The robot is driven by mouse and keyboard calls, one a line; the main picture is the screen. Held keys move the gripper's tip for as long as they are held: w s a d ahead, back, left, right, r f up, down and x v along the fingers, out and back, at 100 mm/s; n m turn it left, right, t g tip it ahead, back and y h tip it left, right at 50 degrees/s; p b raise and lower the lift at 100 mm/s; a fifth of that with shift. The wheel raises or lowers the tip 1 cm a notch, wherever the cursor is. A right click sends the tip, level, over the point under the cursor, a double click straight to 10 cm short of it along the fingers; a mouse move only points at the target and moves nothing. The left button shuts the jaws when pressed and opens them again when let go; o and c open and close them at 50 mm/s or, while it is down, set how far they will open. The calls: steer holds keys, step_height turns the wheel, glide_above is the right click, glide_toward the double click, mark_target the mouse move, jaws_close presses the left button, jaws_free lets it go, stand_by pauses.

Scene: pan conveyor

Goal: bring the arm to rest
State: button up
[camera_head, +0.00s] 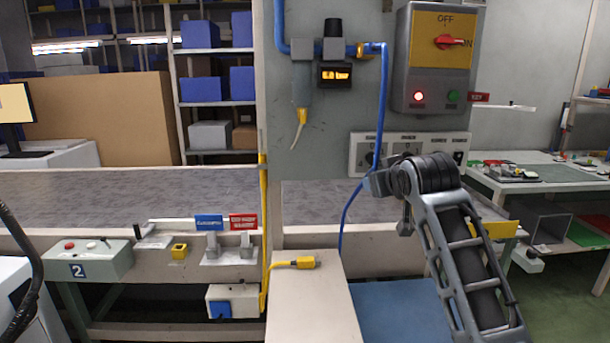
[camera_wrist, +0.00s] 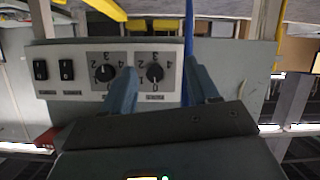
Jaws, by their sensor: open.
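My gripper (camera_wrist: 162,82) is open, with its two blue-grey fingers apart and nothing visible between them in the wrist view. In the head view my gripper (camera_head: 374,184) shows small and partly hidden by my raised wrist, in front of the grey wall panel. It faces the white control plate (camera_head: 364,156), which has dials and switches. That plate (camera_wrist: 75,88) fills much of the wrist view, with two black dials and two rocker switches. I cannot tell the gap between the fingertips and the plate.
A grey switch box (camera_head: 402,88) with a red rotary handle (camera_head: 449,42) is above my wrist. A blue hose (camera_head: 383,100) runs down the panel close to my gripper. The conveyor belt (camera_head: 130,197) lies at left, and a beige top (camera_head: 308,308) is in front.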

steer(key=s+a+f, duration=0.2)
steer(key=s+f, duration=1.1)
steer(key=f, duration=0.4)
steer(key=s+f+m, duration=0.1)
steer(key=s+f, duration=0.4)
steer(key=s, duration=0.5)
steer(key=s+f+m, duration=0.1)
steer(key=s+f, duration=0.4)
steer(key=s, duration=0.4)
steer(key=s+d+r+t, duration=0.1)
steer(key=s, duration=1.9)
steer(key=s+d+r, duration=0.2)
steer(key=s+r, duration=0.7)
steer(key=s, duration=0.3)
steer(key=shift+s, duration=0.35)
